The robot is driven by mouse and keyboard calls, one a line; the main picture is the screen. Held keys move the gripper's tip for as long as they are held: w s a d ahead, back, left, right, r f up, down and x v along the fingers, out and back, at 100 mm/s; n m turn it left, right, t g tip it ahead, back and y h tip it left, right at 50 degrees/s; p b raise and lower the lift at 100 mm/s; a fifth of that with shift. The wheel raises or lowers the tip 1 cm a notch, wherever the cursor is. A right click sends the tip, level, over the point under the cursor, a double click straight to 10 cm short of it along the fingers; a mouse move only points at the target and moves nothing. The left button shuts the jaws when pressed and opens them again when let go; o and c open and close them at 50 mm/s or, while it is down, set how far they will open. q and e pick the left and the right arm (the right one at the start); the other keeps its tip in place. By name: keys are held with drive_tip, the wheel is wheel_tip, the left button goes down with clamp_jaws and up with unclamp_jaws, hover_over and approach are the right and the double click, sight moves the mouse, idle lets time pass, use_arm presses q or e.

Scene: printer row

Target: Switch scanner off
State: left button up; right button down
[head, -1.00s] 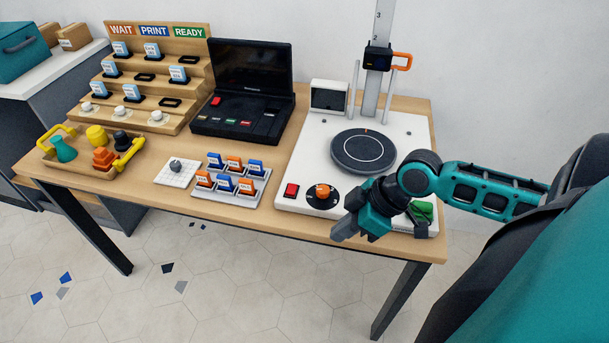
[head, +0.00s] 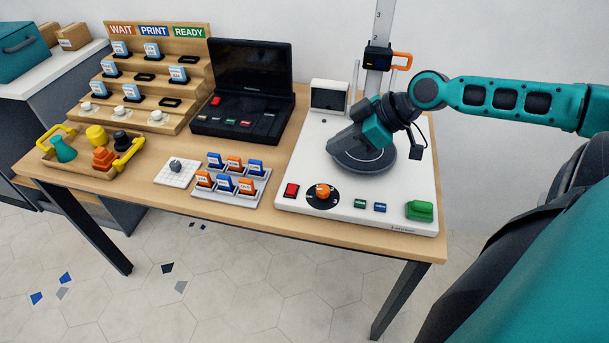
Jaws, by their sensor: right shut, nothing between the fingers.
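The scanner (head: 301,168) is a white flat unit on the right of the table. It has a dark round turntable (head: 352,167), a small dark screen (head: 328,97) and an upright column with a black head (head: 378,57) and orange handle. My left gripper is not in view.
A black laptop-like device (head: 240,100) stands left of the scanner. A grey rack (head: 231,195) of orange and blue tags, a white pad (head: 176,173), a stepped wooden stand (head: 150,85) and a yellow-handled tray (head: 75,170) share the table.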

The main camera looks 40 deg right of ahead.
sight(292, 183)
drive_tip(key=b+x, duration=0.4)
drive_tip(key=shift+d, duration=0.1)
drive_tip(key=b+x, duration=0.2)
drive_tip(key=x, duration=0.3)
drive_tip(key=shift+w+a+f, duration=0.15)
drive_tip(key=shift+a+f, duration=0.05)
drive_tip(key=shift+a, duration=0.05)
wheel_tip(292, 183, down, 4)
drive_tip(key=shift+w+a+r+b, duration=0.1)
drive_tip(key=shift+r+b, duration=0.15)
drive_tip(key=shift+b, duration=0.05)
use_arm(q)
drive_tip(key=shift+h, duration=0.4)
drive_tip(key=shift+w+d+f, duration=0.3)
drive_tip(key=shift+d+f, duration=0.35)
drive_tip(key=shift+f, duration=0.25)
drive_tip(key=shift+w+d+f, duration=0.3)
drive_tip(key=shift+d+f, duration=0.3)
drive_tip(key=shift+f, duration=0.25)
use_arm(e)
drive_tip(key=shift+f, duration=0.45)
